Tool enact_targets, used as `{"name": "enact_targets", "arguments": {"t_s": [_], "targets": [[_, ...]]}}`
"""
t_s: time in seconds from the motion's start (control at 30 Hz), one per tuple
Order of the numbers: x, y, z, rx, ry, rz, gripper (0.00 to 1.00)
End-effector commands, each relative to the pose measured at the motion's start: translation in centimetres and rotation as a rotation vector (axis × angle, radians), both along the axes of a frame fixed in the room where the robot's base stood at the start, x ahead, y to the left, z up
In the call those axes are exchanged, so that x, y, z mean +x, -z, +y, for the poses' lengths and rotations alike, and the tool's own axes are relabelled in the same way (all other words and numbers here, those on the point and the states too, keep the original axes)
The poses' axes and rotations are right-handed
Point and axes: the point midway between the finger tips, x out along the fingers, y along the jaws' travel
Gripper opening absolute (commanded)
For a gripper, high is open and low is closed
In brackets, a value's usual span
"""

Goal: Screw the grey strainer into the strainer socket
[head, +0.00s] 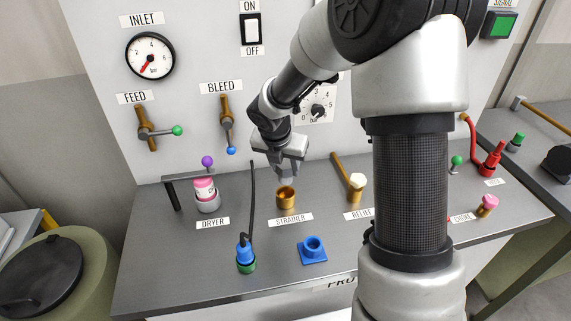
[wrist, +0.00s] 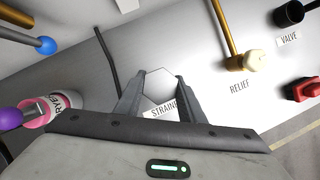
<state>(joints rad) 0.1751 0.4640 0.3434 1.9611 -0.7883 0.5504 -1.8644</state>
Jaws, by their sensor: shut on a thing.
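The strainer socket is a brass cup (head: 287,198) standing on the grey bench behind the STRAINER label. My gripper (head: 286,173) points down just above it, shut on the grey strainer. In the wrist view the strainer (wrist: 158,86) shows as a pale grey hexagonal top between the two fingers (wrist: 152,95). The fingers and the strainer hide the socket in that view. In the head view the strainer blends with the grey fingers. I cannot tell whether its lower end touches the socket or is just above it.
A pink dryer cartridge (head: 204,189) stands to the left under a bracket. The brass relief valve (head: 354,185) is close on the right. In front are a blue-green plug (head: 245,258) with a black cable and a blue square socket (head: 312,249). The bleed lever (head: 228,130) is on the panel behind.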

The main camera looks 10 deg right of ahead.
Motion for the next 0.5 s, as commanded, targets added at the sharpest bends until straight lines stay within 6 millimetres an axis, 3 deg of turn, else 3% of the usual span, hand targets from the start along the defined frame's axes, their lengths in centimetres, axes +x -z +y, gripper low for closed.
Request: {"name": "enact_targets", "arguments": {"t_s": [0.2,0.5], "targets": [[0.0,2.5,0.0,0.001,0.002,0.0,0.06],[0.0,3.4,0.0,0.001,0.001,-0.002,0.06]]}}
